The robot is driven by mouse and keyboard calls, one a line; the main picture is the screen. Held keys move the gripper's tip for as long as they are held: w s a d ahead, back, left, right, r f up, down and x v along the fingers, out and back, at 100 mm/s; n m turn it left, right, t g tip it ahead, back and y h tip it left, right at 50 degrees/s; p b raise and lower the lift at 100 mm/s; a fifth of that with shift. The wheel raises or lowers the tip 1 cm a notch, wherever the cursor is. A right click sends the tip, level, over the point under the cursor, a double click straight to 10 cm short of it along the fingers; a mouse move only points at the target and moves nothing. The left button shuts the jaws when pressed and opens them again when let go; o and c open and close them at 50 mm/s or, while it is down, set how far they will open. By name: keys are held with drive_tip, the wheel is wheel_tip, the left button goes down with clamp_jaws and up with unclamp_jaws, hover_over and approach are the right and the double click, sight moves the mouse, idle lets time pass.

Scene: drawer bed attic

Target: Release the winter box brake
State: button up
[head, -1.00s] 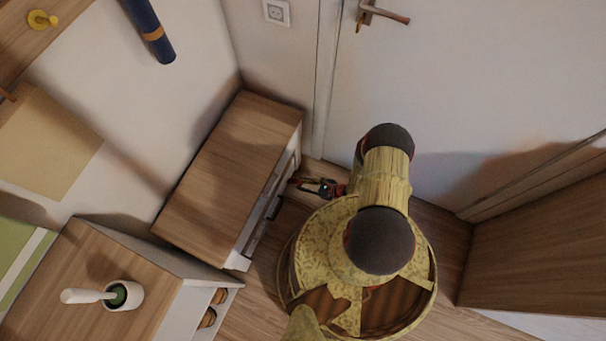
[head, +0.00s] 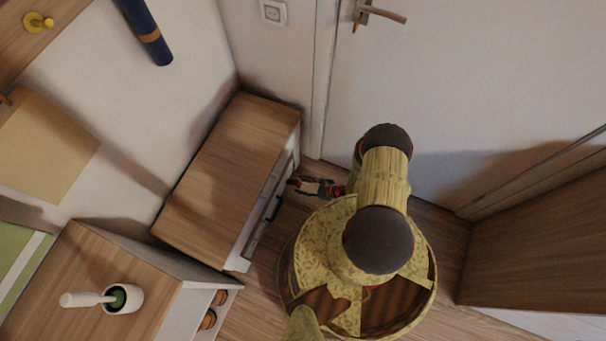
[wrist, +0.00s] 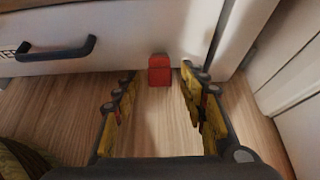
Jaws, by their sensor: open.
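A white drawer box front (wrist: 130,55) with a dark bar handle (wrist: 57,50) and part of some dark lettering crosses the top of the wrist view. A small red tab (wrist: 159,70), which looks like the brake, sits at its lower edge near the right end. My gripper (wrist: 160,75) is open, with one finger on each side of the red tab and gaps between. In the head view my gripper (head: 311,186) is low beside the front of the wood-topped cabinet (head: 228,165). The red tab cannot be made out there.
The door (head: 440,90) is behind my arm. A second cabinet (head: 90,275) with a white cup (head: 122,299) stands at lower left. A wooden panel (head: 540,245) is on the right. Bare wood floor (wrist: 160,130) lies under my gripper.

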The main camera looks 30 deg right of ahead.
drive_tip(key=v, duration=1.2)
drive_tip(key=shift+s+f, duration=0.1)
idle(0.4)
